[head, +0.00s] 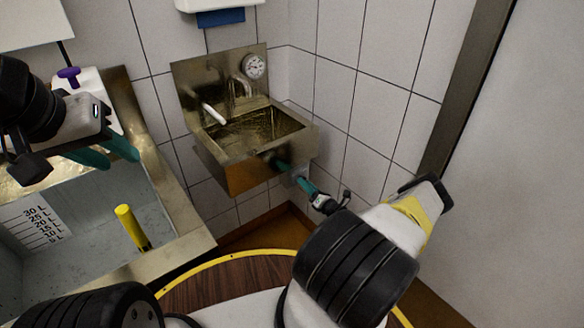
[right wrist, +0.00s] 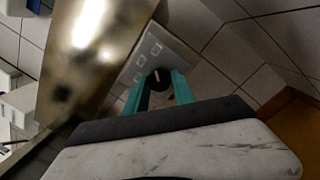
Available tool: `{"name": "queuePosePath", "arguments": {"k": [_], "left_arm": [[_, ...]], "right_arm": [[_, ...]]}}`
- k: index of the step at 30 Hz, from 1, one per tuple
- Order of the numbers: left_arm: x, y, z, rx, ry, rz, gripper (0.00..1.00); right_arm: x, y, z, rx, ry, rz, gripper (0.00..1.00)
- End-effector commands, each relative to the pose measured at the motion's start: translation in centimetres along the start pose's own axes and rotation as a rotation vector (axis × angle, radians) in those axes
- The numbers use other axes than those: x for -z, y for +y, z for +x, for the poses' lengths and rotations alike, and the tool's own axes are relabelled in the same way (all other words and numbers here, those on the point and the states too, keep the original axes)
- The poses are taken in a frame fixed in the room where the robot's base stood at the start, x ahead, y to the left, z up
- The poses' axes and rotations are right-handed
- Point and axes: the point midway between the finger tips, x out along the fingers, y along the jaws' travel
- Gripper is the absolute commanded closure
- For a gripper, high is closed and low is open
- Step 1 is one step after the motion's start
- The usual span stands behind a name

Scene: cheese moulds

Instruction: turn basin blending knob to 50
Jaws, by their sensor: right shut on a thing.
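The steel hand basin (head: 243,150) hangs on the tiled wall, and its metal side fills the left of the right wrist view (right wrist: 75,85). A pale plate (right wrist: 152,50) with several small light markings sits beside it. The black round blending knob (right wrist: 159,83) is on this plate, with a light mark on its face. The markings are too small to read. My right gripper (right wrist: 160,80) is shut on the knob, one teal finger on each side. In the head view the right gripper (head: 291,175) hides the knob. My left gripper (head: 112,158) is open and empty at the left.
A dial gauge (head: 254,66) and a tap (head: 240,86) are above the basin. A larger steel sink (head: 182,235) with a litre scale (head: 38,222) and a yellow tube (head: 131,227) stands at the left. The tiled wall is close behind the right gripper.

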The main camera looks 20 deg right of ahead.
Motion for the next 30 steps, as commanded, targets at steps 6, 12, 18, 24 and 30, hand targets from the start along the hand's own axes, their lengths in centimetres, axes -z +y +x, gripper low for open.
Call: {"name": "queuePosePath", "arguments": {"k": [6,12,18,24,30], "left_arm": [[0.0,0.0,0.0,0.0,0.0,0.0,0.64],[0.0,0.0,0.0,0.0,0.0,0.0,0.64],[0.0,0.0,0.0,0.0,0.0,0.0,0.64],[0.0,0.0,0.0,0.0,0.0,0.0,0.64],[0.0,0.0,0.0,0.0,0.0,0.0,0.64]], "right_arm": [[0.19,0.03,-0.11,0.004,-0.001,0.055,1.0],[0.19,0.04,-0.11,0.005,-0.002,0.068,1.0],[0.18,0.04,-0.1,0.005,-0.002,0.068,1.0],[0.15,0.04,-0.09,0.005,-0.003,0.067,0.49],[0.07,0.03,-0.04,0.005,-0.004,0.066,0.49]]}}
